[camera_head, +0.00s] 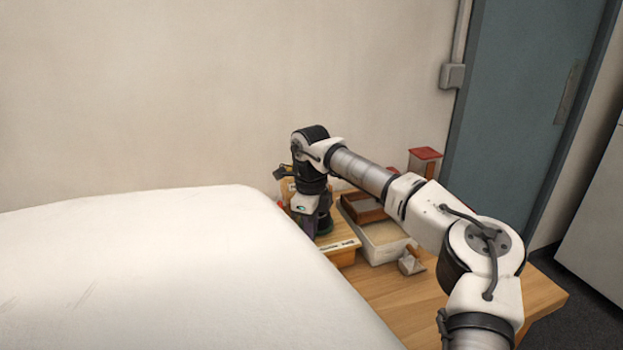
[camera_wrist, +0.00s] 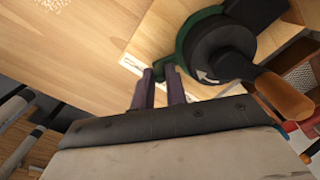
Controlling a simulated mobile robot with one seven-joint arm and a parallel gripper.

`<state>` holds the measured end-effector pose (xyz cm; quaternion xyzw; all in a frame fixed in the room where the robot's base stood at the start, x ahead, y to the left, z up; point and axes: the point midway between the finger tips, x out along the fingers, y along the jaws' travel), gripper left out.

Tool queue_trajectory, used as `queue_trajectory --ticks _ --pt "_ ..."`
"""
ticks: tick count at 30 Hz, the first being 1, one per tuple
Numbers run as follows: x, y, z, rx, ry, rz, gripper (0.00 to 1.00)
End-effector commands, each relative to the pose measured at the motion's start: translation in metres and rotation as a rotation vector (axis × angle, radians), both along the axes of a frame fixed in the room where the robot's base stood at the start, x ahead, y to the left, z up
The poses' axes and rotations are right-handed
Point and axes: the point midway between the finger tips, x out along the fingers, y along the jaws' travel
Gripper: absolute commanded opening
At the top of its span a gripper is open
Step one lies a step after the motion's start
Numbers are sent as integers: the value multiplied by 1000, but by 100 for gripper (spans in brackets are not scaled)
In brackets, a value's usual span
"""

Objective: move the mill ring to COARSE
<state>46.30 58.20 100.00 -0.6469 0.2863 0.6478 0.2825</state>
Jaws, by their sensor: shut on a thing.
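The mill (camera_wrist: 222,52) is a dark round body with a white arrow mark and a wooden-handled crank (camera_wrist: 285,96), in the upper right of the wrist view. The green mill ring (camera_wrist: 184,42) runs around it, with a small tab sticking out on the left. My gripper (camera_wrist: 160,74) has its two dark fingers on either side of this tab, shut on it. A pale label strip (camera_wrist: 131,65) lies beside the tab; I cannot read its words. In the head view, my gripper (camera_head: 311,229) points down by the mill's green part (camera_head: 325,225), and my wrist hides most of the mill.
In the head view, a pale tray (camera_head: 385,246), a brown box (camera_head: 362,208), a red-topped container (camera_head: 424,155) and a small metal scoop (camera_head: 411,263) stand on the wooden table (camera_head: 480,300). A large white surface (camera_head: 150,270) fills the left foreground. The table's front right is clear.

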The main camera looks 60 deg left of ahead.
Motion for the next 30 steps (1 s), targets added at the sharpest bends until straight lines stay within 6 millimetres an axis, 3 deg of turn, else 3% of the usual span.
queue_trajectory --ticks 1,2,4,16,20,30 --pt "-1 1 1 4 1 0 0" --pt "-1 1 2 4 1 0 15" --pt "-1 1 1 4 1 1 23" --pt "0 1 10 4 -1 0 23" --pt "0 1 32 6 -2 0 23" --pt "-1 2 109 6 -2 0 23"
